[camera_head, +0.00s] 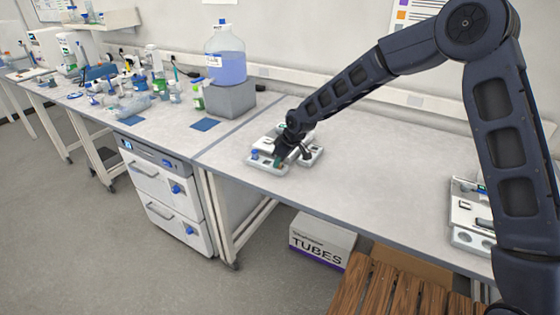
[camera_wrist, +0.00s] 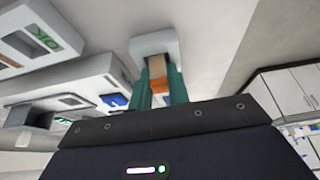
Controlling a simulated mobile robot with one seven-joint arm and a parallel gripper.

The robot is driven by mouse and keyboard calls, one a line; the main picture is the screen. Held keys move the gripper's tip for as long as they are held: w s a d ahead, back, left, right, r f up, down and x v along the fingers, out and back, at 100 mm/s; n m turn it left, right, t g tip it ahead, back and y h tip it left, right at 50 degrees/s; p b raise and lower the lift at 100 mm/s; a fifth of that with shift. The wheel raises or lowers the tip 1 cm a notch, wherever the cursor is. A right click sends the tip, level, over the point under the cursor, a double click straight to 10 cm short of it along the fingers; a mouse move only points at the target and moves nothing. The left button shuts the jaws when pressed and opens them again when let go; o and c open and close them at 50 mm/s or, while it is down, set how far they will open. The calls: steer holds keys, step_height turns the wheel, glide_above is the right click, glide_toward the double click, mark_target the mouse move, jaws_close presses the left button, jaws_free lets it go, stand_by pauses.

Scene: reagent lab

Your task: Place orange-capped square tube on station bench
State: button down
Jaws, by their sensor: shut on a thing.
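My gripper (camera_wrist: 160,88) shows in the wrist view as two teal fingers shut on the orange-capped square tube (camera_wrist: 157,66). An orange band and a tan part of the tube show between the fingers. A pale grey block (camera_wrist: 148,43) lies just beyond the tube; I cannot tell whether they touch. In the head view my gripper (camera_head: 283,152) is low over a white station (camera_head: 268,168) on the grey bench (camera_head: 360,150). The tube cannot be made out there, as the gripper hides it.
A small blue-topped item (camera_head: 254,153) is on the station's left. In the wrist view a grey module with a green OK mark (camera_wrist: 42,40) is at left. A blue carboy (camera_head: 225,55) stands on a grey block (camera_head: 230,98). Another white device (camera_head: 468,210) is at right. Mid-bench is clear.

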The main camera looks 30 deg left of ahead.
steer(key=shift+s+d+f, duration=0.1)
steer(key=shift+d+f, duration=0.1)
steer(key=shift+f, duration=0.3)
steer(key=shift+s+d+f, duration=0.1)
steer(key=shift+d+f, duration=0.05)
steer(key=shift+f, duration=0.35)
steer(key=c, duration=1.4)
jaws_free()
steer(key=shift+w, duration=0.1)
steer(key=shift+w+d+r, duration=0.1)
steer(key=shift+r, duration=0.25)
steer(key=shift+o, duration=0.7)
steer(key=a+v, duration=0.1)
steer(key=v, duration=1)
steer(key=shift+r, duration=0.5)
